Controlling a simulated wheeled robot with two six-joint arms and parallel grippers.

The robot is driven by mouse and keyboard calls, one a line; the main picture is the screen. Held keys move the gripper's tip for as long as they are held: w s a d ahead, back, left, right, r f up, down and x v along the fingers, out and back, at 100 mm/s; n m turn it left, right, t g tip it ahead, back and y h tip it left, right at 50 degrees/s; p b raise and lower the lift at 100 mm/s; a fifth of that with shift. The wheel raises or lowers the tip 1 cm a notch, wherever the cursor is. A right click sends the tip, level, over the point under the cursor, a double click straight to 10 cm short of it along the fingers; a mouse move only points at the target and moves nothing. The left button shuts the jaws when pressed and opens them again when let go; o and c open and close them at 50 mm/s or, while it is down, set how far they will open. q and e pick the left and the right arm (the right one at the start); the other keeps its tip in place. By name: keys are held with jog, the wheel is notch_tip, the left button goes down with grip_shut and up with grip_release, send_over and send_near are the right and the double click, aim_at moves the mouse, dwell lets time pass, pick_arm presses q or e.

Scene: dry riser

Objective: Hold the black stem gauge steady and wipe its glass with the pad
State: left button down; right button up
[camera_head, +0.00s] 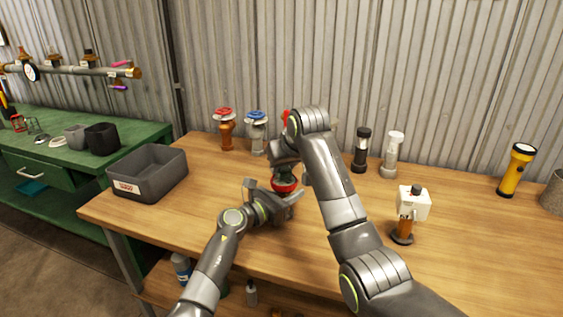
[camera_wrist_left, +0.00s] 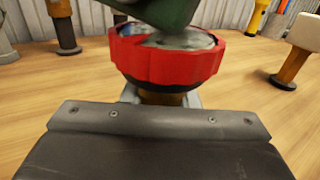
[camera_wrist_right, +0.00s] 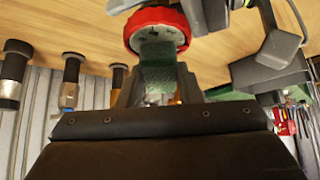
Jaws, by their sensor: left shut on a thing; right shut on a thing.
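A gauge with a red rim (camera_head: 283,186) stands near the middle of the wooden table. Its round glass faces up in the left wrist view, where the rim (camera_wrist_left: 170,68) is large. My left gripper (camera_head: 276,199) is shut on the gauge below the rim; the fingers hide most of the stem, and its colour is unclear. My right gripper (camera_head: 287,166) comes from above, shut on a green pad (camera_wrist_right: 160,72). The pad's lower end (camera_wrist_left: 165,15) lies over part of the glass and appears to touch it.
A grey bin (camera_head: 147,172) stands at the table's left. Red-topped (camera_head: 225,128) and blue-topped (camera_head: 256,132) valves stand behind. A black cylinder (camera_head: 361,150), a clear-bodied one (camera_head: 392,155), a white-headed stand (camera_head: 412,203) and a yellow flashlight (camera_head: 515,170) stand right. The front right is clear.

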jog(key=shift+s+d+f, duration=0.1)
jog(key=shift+s+f, duration=0.1)
jog(key=shift+w+a+r, duration=0.1)
jog(key=shift+w+a, duration=0.15)
jog(key=shift+w, duration=0.4)
jog(key=shift+w+a, duration=0.25)
jog(key=shift+w, duration=0.35)
jog(key=shift+s+d+r, duration=0.1)
jog(key=shift+s+d, duration=0.15)
jog(key=shift+s, duration=0.35)
jog(key=shift+s+d+r, duration=0.1)
jog(key=shift+s+d, duration=0.1)
jog(key=shift+s, duration=0.35)
jog(key=shift+w+a+f, duration=0.1)
jog(key=shift+w+a, duration=0.15)
jog(key=shift+w, duration=0.35)
jog(key=shift+w+a+f, duration=0.1)
jog(key=shift+w+a, duration=0.15)
jog(key=shift+w, duration=0.35)
jog(key=shift+s+d+f, duration=0.1)
jog(key=shift+s+d, duration=0.2)
jog(key=shift+s, duration=0.35)
jog(key=shift+s+d, duration=0.25)
jog(key=shift+s, duration=0.35)
